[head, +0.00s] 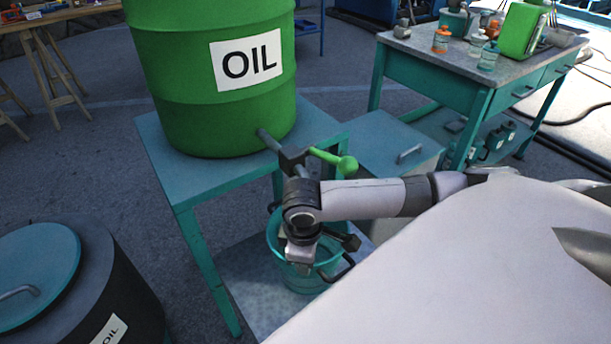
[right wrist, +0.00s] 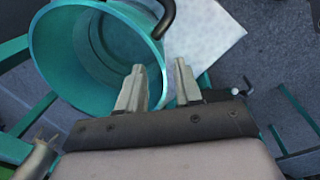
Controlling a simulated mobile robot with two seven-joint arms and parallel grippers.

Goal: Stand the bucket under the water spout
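A teal bucket (head: 300,283) is low beside the teal stand, beneath the area of a tap (head: 293,160) with a green lever. That tap belongs to a green drum marked OIL; I see no spout marked water. My right gripper (head: 298,258) is over the bucket, its fingers hard to make out there. In the right wrist view, the right gripper (right wrist: 160,85) has its fingers apart. The bucket (right wrist: 60,75) is tilted in this picture, its rim passing near or between the fingers; contact is unclear. Its black handle (right wrist: 165,18) is at the top. My left gripper is out of view.
The green OIL drum (head: 180,100) stands on a teal stand (head: 185,186). A pale slab (head: 247,275) lies below. A dark lidded bin (head: 105,260) is at lower left. A grey cabinet (head: 385,148) and a workbench (head: 425,60) with bottles are at right.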

